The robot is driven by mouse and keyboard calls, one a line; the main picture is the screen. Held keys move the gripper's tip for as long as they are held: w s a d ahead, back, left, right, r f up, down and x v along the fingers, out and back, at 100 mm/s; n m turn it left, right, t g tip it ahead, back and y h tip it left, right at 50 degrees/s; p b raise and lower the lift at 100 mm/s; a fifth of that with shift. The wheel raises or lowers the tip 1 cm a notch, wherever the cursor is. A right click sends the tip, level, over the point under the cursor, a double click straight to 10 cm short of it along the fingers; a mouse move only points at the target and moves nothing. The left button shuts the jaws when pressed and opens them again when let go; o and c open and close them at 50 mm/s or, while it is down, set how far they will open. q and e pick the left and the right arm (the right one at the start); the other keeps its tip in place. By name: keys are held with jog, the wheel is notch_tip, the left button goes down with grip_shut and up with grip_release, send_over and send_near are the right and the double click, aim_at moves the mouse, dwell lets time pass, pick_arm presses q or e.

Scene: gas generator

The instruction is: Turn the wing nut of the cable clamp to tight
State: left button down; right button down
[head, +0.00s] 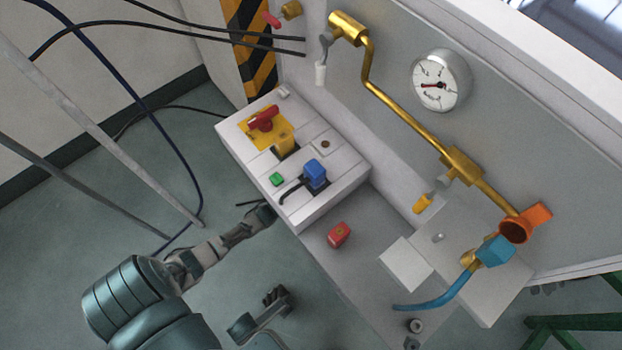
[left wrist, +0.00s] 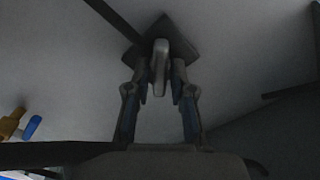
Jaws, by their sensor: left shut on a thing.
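The wing nut (left wrist: 160,52) is a pale grey upright tab in the left wrist view. It stands in front of a dark diamond-shaped plate (left wrist: 183,38), which looks like the cable clamp, on a pale wall. My left gripper has its two fingers on either side of the wing nut, shut on it. In the head view my left gripper (head: 264,213) is at the lower left side of the white control box (head: 330,198); the wing nut is hidden there. My right gripper (head: 275,297) seems to be the dark-fingered end low in the picture, away from the box; its opening is unclear.
The box top carries a red knob (head: 262,119), a green button (head: 277,179) and a blue switch (head: 315,172). A red block (head: 339,235) lies on the grey ledge. Dark cables (head: 166,140) hang at the left. A dark cable (left wrist: 112,18) crosses near the plate.

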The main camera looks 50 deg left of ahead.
pick_arm(q)
jog(key=shift+s+d+f+m+b, duration=0.1)
jog(key=shift+f+m+b, duration=0.05)
jog(key=shift+m, duration=1.3)
jog(key=shift+d+f+m+b, duration=0.1)
jog(key=shift+f+m, duration=0.1)
jog(key=shift+m, duration=1.2)
jog(key=shift+s+d+f+m+b, duration=0.1)
jog(key=shift+f+m+b, duration=0.05)
jog(key=shift+m, duration=1.3)
jog(key=c, duration=1.2)
grip_release()
jog(key=shift+c, duration=0.2)
jog(key=shift+o, duration=0.4)
jog(key=shift+w, duration=0.1)
jog(key=shift+r, duration=0.1)
